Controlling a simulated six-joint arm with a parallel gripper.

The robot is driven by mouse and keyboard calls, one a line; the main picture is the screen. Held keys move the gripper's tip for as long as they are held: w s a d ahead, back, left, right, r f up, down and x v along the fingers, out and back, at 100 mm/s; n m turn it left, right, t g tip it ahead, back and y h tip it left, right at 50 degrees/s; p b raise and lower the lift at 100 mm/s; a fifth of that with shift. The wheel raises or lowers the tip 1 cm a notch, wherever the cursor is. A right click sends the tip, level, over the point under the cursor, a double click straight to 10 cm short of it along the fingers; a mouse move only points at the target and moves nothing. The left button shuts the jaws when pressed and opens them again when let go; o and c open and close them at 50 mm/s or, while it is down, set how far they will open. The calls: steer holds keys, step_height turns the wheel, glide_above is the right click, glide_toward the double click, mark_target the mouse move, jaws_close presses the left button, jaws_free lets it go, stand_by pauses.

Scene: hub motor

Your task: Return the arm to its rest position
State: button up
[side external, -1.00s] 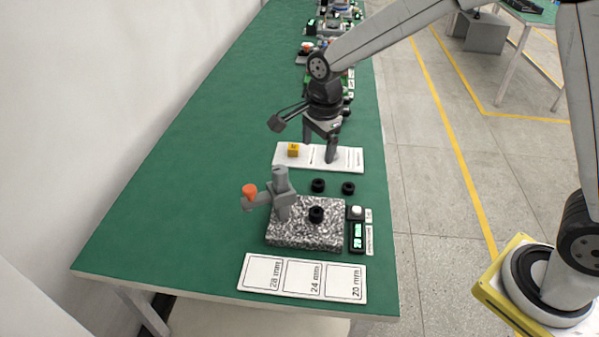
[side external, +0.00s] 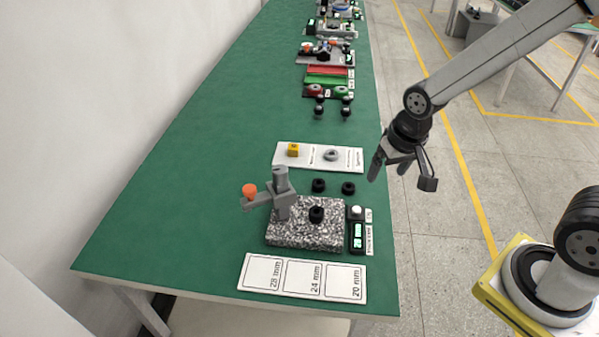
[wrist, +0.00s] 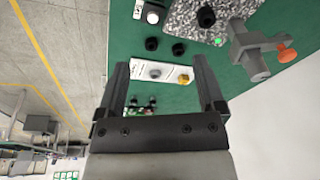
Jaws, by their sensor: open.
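My gripper (side external: 390,175) hangs in the air just off the right edge of the green table (side external: 200,150), with its fingers apart and nothing between them. In the wrist view my gripper (wrist: 160,75) also shows two spread fingers with an empty gap.
A speckled plate (side external: 290,237) bears a grey stand with an orange knob (side external: 249,190) and a black ring (side external: 316,214). Two black rings (side external: 318,185) lie behind it. A white card (side external: 302,279) lies in front. Other kits line the far table.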

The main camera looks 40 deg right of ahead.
steer(key=s+n, duration=0.2)
steer(key=s+d+f+n, duration=0.1)
steer(key=s, duration=0.1)
steer(key=shift+d+n, duration=0.1)
steer(key=shift+n, duration=0.2)
